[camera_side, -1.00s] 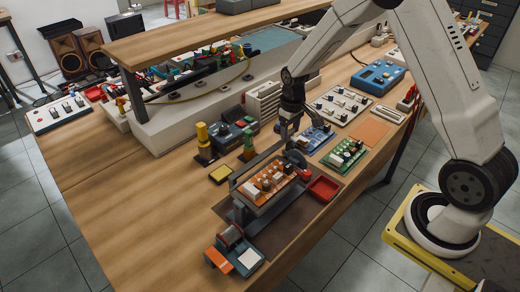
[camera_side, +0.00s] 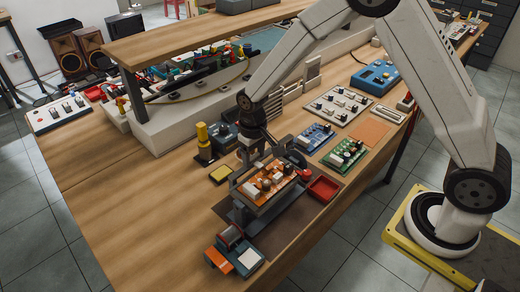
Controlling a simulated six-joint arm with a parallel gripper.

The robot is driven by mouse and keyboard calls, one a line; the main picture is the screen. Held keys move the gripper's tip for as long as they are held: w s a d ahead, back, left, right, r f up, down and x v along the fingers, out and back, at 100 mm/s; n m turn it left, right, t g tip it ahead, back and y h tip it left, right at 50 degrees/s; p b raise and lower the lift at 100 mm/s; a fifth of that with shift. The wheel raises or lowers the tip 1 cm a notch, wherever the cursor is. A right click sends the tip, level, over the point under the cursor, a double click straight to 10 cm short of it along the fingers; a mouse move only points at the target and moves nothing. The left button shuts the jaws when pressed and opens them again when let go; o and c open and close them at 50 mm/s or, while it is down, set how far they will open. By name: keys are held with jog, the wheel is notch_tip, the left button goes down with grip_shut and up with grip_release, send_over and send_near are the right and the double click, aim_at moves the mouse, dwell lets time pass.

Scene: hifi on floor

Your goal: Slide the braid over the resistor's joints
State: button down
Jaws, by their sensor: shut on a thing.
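An orange circuit board (camera_side: 268,186) with several white, dark and copper-coloured parts sits in a grey holder (camera_side: 240,214) on a brown mat (camera_side: 300,222). The resistor and its joints are too small to tell apart from the board's other parts. My gripper (camera_side: 250,160) points down at the back left edge of the board, close above it. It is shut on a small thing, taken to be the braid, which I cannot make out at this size. Whether it touches the board is unclear.
A red tray (camera_side: 323,188) and a green board (camera_side: 345,155) lie right of the holder. A blue board (camera_side: 314,138) is behind. A yellow-topped post (camera_side: 203,140) and a yellow pad (camera_side: 220,174) stand left. The wooden bench is clear at front left.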

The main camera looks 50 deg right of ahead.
aim_at(254, 157)
grip_release()
dwell(0.3)
jog(key=shift+r, duration=3.9)
jog(key=s+d+t, duration=0.1)
jog(key=s+d, duration=0.1)
jog(key=s, duration=0.6)
jog(key=s+d+t, duration=0.1)
jog(key=s+d, duration=0.2)
jog(key=s, duration=0.5)
jog(key=shift+d+r+t, duration=0.15)
jog(key=shift+r+t, duration=0.15)
jog(key=shift+r, duration=0.05)
